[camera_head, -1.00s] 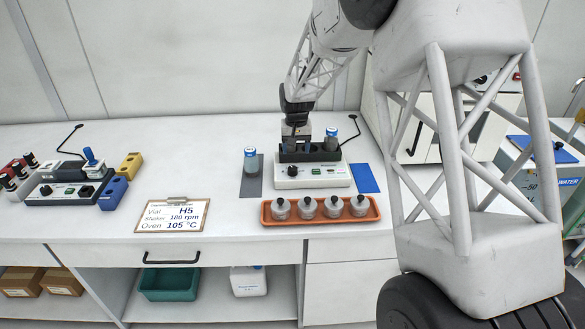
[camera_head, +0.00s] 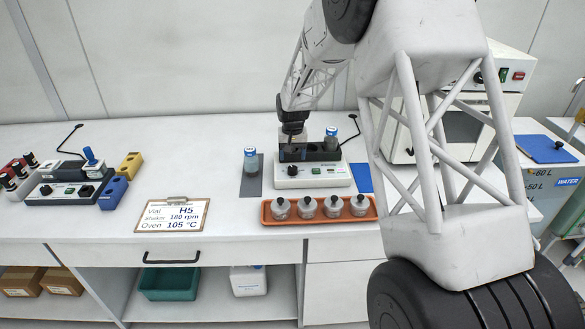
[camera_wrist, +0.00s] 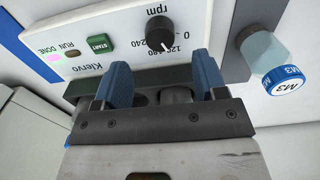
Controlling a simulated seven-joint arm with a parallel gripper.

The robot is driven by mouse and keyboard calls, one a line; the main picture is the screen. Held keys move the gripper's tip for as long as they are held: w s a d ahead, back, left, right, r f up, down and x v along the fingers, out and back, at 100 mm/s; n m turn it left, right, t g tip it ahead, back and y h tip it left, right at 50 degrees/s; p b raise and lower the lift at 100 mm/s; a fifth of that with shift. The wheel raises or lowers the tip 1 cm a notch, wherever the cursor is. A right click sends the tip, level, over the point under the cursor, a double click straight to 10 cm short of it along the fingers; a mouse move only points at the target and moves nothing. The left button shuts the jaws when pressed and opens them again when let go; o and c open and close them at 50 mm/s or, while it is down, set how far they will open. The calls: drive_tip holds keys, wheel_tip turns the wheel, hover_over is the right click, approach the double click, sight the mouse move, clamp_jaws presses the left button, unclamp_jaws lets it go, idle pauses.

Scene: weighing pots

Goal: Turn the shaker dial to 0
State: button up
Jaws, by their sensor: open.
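The shaker (camera_head: 313,176) is a white box with a black rack on top, at the back middle of the bench. Its black dial (camera_wrist: 160,32) shows in the wrist view, beside the labels 0, 120, 180 and 240; it is small in the head view (camera_head: 292,170). The dial's white mark points toward the 120–180 side; the exact setting is hard to tell. My gripper (camera_wrist: 163,78) is open, its two blue fingers apart and empty, with the dial beyond the gap between them. In the head view my gripper (camera_head: 293,142) is over the shaker's rack.
A vial (camera_wrist: 277,65) with a blue M3 cap stands beside the shaker, on a grey mat (camera_head: 252,186). Another vial (camera_head: 331,138) is at the rack's right. An orange tray (camera_head: 319,217) of jars lies in front. A green START button (camera_wrist: 100,43) is near the dial.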

sight(292, 168)
drive_tip(key=shift+f, duration=3)
drive_tip(key=c, duration=0.9)
drive_tip(key=shift+n, duration=0.4)
drive_tip(key=n, duration=0.8)
drive_tip(key=shift+r, duration=0.1)
